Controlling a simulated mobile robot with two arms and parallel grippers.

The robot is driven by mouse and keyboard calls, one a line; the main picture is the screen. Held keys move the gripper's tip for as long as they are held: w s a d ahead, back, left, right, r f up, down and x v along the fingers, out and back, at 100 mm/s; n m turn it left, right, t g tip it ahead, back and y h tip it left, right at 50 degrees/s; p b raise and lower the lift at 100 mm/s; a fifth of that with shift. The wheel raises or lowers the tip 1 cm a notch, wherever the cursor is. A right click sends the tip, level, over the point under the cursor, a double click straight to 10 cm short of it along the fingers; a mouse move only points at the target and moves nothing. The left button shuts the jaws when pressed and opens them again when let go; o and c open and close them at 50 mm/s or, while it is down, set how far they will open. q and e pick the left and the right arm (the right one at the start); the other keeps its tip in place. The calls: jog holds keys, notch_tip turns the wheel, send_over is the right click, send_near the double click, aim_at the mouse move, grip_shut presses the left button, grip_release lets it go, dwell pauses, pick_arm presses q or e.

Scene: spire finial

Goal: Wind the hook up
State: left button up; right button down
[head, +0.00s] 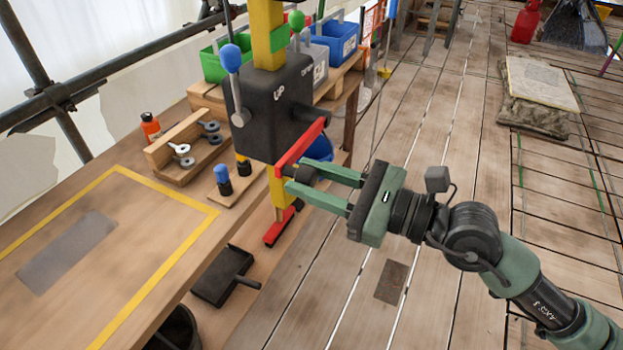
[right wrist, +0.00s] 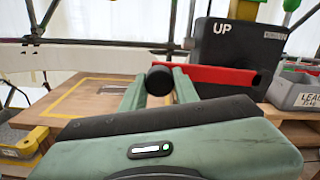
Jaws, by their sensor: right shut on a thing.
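The winch (head: 277,100) is a dark box marked "UP" on a yellow post, and it also shows in the right wrist view (right wrist: 230,52). Its red crank arm (head: 302,142) slants down to the left from the hub and ends in a black handle (head: 305,172). In the right wrist view the round handle end (right wrist: 159,80) lies between the fingers, with the red arm (right wrist: 222,77) behind it. My right gripper (head: 300,180) is shut on this handle. I cannot make out the hook in either view. My left gripper is not in view.
A lever with a blue ball (head: 231,58) stands on the winch's left side, and one with a green ball (head: 297,21) behind. The bench (head: 130,255) with a yellow outline lies left. A wooden rack (head: 180,135) stands on it. Plank floor (head: 440,110) is open on the right.

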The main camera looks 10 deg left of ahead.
jog(key=shift+f, duration=0.3)
jog(key=c, duration=1.1)
grip_release()
jog(key=shift+o, duration=0.2)
jog(key=b+v, duration=0.4)
jog(key=v, duration=0.3)
jog(key=shift+d, duration=0.4)
